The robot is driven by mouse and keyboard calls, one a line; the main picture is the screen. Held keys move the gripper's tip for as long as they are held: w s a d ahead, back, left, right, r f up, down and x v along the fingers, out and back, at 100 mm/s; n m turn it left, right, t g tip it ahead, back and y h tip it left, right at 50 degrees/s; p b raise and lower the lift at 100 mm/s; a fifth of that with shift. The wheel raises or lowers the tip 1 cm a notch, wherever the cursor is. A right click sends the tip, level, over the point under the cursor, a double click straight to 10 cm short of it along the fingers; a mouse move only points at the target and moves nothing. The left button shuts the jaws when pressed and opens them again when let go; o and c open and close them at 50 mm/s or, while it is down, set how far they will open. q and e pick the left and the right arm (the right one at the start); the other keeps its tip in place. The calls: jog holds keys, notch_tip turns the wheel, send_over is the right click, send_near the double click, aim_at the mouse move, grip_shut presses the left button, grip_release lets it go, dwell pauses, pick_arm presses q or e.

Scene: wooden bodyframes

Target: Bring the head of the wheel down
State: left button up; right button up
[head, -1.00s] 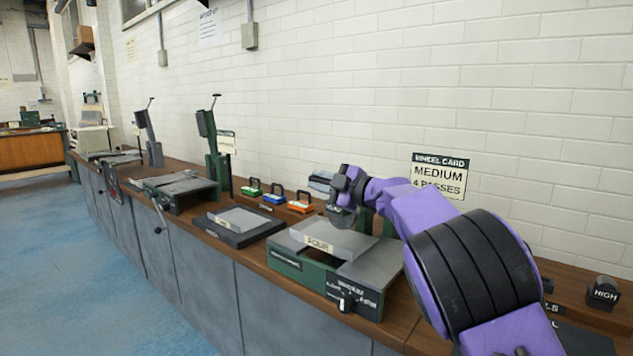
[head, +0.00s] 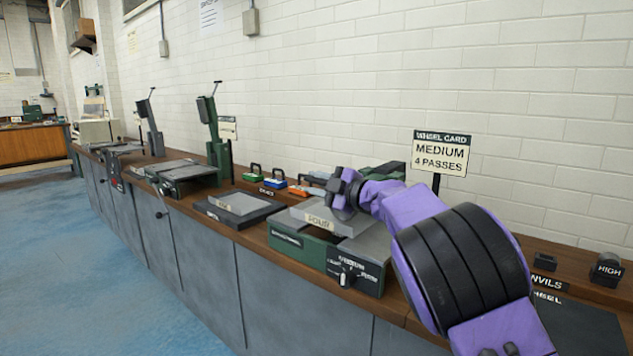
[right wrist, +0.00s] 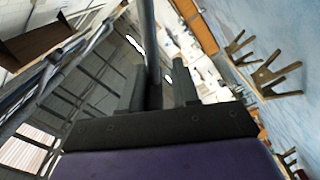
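The nearest wheel machine has a green base (head: 305,249) on the bench, with a grey plate marked FOUR (head: 319,223) on top. A dark green arm (head: 392,170), apparently its wheel head, lies low behind my right gripper, mostly hidden by my purple arm. My right gripper (head: 345,193) is just above the plate's right part. In the right wrist view a dark rod (right wrist: 150,45) runs between the two fingers of my gripper (right wrist: 158,82), with a gap showing on its right side. Contact is not clear. My left gripper is out of view.
A selector knob (head: 345,275) is on the base's front. A wheel card (head: 441,155) reads MEDIUM, 4 PASSES. Orange (head: 299,190) and other coloured blocks stand along the wall. Farther left, another machine has its green head (head: 212,135) upright. Open floor lies left of the bench.

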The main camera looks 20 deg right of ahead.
jog(key=shift+o, duration=0.3)
jog(key=shift+w+d+f, duration=0.15)
jog(key=b+v, duration=0.1)
jog(key=v, duration=0.9)
jog(key=shift+s, duration=0.25)
